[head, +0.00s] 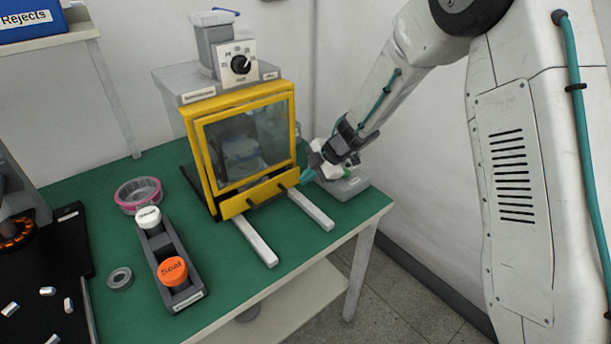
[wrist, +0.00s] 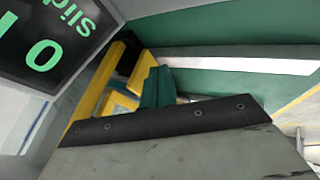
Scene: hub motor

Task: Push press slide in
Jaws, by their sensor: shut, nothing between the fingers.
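The press (head: 195,90) stands at the back of the green table with its yellow-framed window guard (head: 215,205) down at the front. Two pale rails (head: 255,242) stick out from under it. No carriage shows clearly on them. My gripper (head: 306,176) is at the front right corner of the yellow frame. In the wrist view its green fingertips (wrist: 157,88) are together and empty, close to the yellow frame (wrist: 118,92). A black panel (wrist: 50,45) reading "Slid", with green I and O marks, lies at the upper left. Whether the fingers touch anything is unclear.
A low grey box (head: 352,186) sits by my gripper near the table's right edge. A tray (head: 170,255) with white and orange "Seal" caps, a pink-rimmed dish (head: 138,193) and a grey ring (head: 120,278) lie left. The wall is close behind.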

